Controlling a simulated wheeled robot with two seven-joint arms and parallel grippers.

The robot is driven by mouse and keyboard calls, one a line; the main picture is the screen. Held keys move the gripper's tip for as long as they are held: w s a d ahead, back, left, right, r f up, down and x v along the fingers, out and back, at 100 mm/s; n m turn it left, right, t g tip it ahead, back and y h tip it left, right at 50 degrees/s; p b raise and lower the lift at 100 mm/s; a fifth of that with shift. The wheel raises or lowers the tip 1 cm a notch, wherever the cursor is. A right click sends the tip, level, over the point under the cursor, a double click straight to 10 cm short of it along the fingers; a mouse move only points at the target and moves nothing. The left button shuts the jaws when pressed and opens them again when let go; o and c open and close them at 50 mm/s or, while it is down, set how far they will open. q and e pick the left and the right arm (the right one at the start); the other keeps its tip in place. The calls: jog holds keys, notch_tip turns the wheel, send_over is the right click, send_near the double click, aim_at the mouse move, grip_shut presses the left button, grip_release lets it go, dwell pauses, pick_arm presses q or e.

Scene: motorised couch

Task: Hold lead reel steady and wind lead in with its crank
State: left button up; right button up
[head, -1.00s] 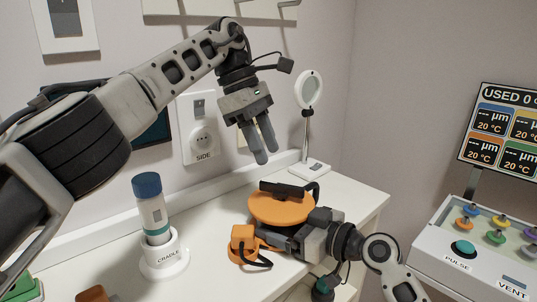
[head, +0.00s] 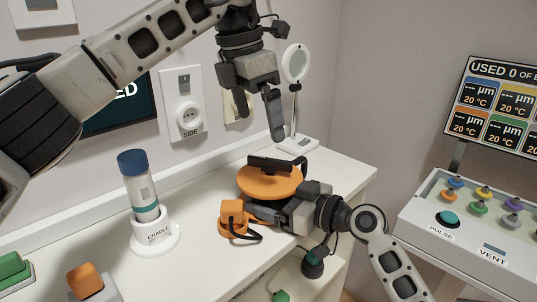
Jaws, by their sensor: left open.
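The lead reel (head: 268,184) has an orange disc and stands on the white counter, right of centre. Its dark crank (head: 283,164) lies across the top of the disc. My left gripper (head: 252,108) is open and empty above and a little left of the reel, fingers pointing down and apart from the crank. My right gripper (head: 266,212) comes in from the right, low against the near side of the reel, and appears shut on its body. Its fingertips are partly hidden by the disc and the reel's parts.
An orange plug (head: 232,210) with a black cable sits beside the reel. A blue-capped cylinder (head: 141,188) stands in the white cradle (head: 153,238). A round mirror-like stand (head: 296,65) is behind. A control panel (head: 470,225) is at right. Bare counter lies between cradle and reel.

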aim_at(269, 159)
pick_arm(q)
jog(key=f+n+t, duration=0.1)
jog(key=f+n, duration=0.1)
jog(key=f, duration=0.1)
jog(key=d+f+n+t, duration=0.1)
jog(key=f+n, duration=0.2)
jog(key=w+d+f+n+t, duration=0.1)
jog(key=f+n, duration=0.2)
jog(key=shift+y, duration=0.3)
dwell(0.4)
jog(key=c, duration=0.9)
